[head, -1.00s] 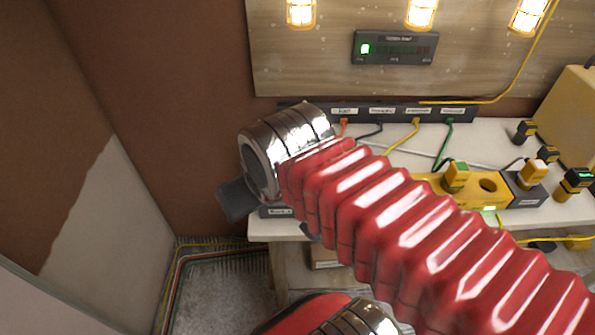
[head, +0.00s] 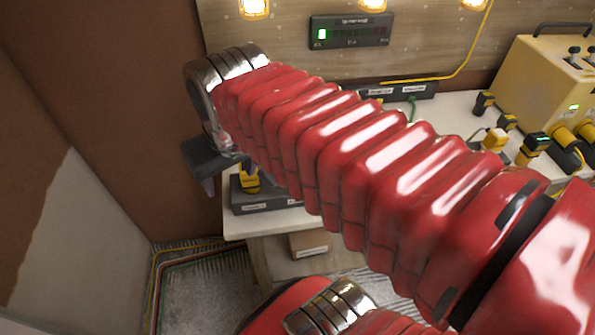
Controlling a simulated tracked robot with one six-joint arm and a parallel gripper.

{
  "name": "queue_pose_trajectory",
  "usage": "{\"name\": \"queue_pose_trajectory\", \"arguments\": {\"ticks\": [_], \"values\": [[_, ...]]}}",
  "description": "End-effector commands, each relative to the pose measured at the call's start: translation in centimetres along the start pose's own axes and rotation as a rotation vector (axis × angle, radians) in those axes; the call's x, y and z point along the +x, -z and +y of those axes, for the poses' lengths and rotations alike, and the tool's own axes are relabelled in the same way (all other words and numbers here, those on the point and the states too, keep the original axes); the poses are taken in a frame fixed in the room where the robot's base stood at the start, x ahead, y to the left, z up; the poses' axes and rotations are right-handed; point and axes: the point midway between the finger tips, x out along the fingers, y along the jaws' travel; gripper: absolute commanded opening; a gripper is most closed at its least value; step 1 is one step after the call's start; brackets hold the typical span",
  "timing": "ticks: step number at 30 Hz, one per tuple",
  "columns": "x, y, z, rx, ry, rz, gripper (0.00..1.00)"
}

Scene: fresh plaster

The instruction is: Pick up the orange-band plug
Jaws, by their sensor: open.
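A yellow-and-black plug (head: 250,181) stands in a dark socket block (head: 262,204) at the table's left end. My arm hides part of this plug, and I cannot make out its band colour. My gripper (head: 218,174) is just left of and above it, open, with one dark finger pointing down and the rest mostly hidden by my wrist. The gripper looks empty and apart from the plug. No orange band is clear on any plug in view.
More plugs stand at the right: a white-topped one (head: 495,139), a green-marked one (head: 533,148) and two black-and-yellow ones (head: 483,103). A yellow case (head: 530,75) stands behind them. My arm covers much of the table (head: 243,226). A box (head: 309,244) is below.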

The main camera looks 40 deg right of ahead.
Motion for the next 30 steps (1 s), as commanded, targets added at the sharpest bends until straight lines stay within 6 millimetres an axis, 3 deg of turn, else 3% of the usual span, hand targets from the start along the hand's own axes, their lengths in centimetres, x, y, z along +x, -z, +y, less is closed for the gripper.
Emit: {"name": "queue_pose_trajectory", "arguments": {"ticks": [9,18,23,30], "values": [[0.8,3.1,8.2,0.217,-0.063,-0.183,0.56],[1.6,3.9,15.9,0.402,-0.081,-0.329,0.56],[1.8,3.9,17.8,0.443,-0.08,-0.361,0.56],[1.8,3.9,17.9,0.447,-0.08,-0.365,0.56]]}}
